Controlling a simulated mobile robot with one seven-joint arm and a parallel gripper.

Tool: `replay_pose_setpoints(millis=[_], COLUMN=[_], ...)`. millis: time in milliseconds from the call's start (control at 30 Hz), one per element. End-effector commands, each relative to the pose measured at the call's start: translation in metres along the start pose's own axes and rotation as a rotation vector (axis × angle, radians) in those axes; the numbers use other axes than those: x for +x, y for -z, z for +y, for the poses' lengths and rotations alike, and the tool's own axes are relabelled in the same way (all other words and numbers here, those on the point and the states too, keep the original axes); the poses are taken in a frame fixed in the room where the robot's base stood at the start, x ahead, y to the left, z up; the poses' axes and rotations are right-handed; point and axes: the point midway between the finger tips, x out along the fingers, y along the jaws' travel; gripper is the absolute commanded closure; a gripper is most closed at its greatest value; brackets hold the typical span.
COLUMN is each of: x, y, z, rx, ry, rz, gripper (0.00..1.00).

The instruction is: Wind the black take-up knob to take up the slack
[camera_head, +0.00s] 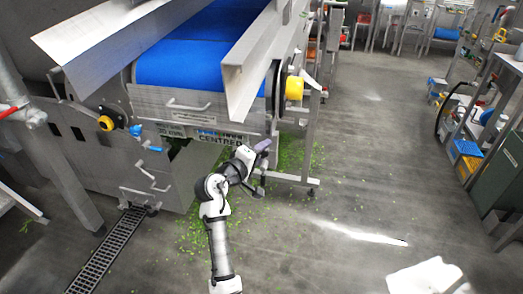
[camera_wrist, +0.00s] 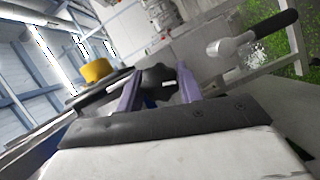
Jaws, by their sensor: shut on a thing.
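The black take-up knob (camera_wrist: 157,80) shows in the wrist view, a dark lobed shape between the two purple fingers of my gripper (camera_wrist: 160,92). The fingers are shut on it, one on each side, and they hide part of its edge. In the head view my gripper (camera_head: 262,147) is at the right end of the machine's front, below the blue conveyor belt (camera_head: 195,62). The knob cannot be made out there.
A metal lever with a black grip (camera_wrist: 275,24) stands to the right of the knob in the wrist view. A yellow cap (camera_wrist: 95,70) is at the left. Green scraps (camera_head: 290,155) litter the floor. The aisle to the right is mostly clear.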

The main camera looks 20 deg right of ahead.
Motion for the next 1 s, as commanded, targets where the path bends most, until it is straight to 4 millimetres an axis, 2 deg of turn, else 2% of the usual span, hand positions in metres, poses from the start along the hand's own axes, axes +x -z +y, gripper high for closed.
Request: replay_pose_setpoints(millis=[500,1000], x=[0.0,0.0002], y=[-0.0008,-0.0012], z=[0.001,-0.0002], rx=[0.401,0.552], ry=[0.168,0.231], rz=[-0.003,-0.003], gripper=[0.86,0.86])
